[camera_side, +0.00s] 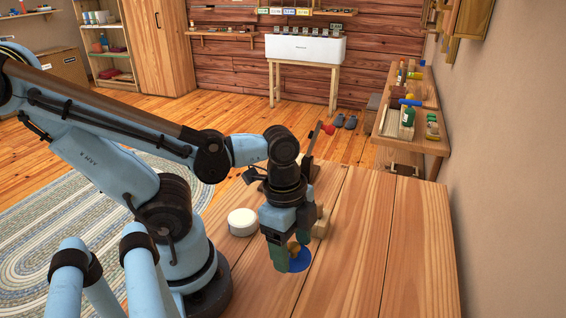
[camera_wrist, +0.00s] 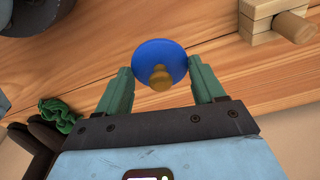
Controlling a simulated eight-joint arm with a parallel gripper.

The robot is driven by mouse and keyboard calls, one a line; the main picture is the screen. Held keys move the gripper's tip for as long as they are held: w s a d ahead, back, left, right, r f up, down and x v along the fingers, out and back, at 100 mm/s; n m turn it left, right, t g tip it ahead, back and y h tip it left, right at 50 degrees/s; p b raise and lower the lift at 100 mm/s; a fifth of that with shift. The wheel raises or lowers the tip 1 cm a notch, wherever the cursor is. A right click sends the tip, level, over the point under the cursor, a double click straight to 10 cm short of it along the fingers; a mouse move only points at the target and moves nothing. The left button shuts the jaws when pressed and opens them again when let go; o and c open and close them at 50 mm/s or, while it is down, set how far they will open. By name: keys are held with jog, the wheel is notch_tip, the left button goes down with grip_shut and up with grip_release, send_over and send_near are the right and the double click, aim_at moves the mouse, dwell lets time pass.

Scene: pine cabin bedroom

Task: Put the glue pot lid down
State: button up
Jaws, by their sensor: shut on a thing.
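The glue pot lid is a blue disc with a wooden knob; it shows in the side view (camera_side: 301,262) and the wrist view (camera_wrist: 160,57). My gripper (camera_side: 291,262) points down over the table. In the wrist view its two green fingers (camera_wrist: 160,72) stand on opposite sides of the disc, at its rim, with the knob facing the camera. The lid is low, at or just above the tabletop; I cannot tell whether it touches. A white round pot-like thing (camera_side: 242,222) stands to the left of my gripper; I cannot tell whether it is the glue pot.
A pale wooden block with a dowel (camera_wrist: 275,17) lies close by, partly behind my gripper in the side view. A red-tipped tool (camera_side: 328,130) rises behind. A crumpled green thing (camera_wrist: 60,115) is at left in the wrist view. The plank table (camera_side: 390,250) is clear to the right.

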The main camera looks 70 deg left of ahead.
aim_at(294, 254)
jog(key=shift+w+a+f, duration=0.4)
jog(key=shift+a, duration=0.15)
jog(key=shift+w+a+f, duration=0.4)
jog(key=shift+a, duration=0.15)
jog(key=shift+f, duration=1.95)
jog(key=shift+f, duration=0.1)
jog(key=o, duration=1)
jog(key=shift+a+r, duration=0.55)
jog(key=shift+r, duration=5.4)
jog(key=w+r+n+t+y, duration=0.1)
jog(key=w+n+t, duration=0.5)
jog(key=n, duration=0.5)
jog(key=shift+w+a+r, duration=0.3)
jog(key=shift+w+a, duration=0.05)
jog(key=shift+w, duration=0.9)
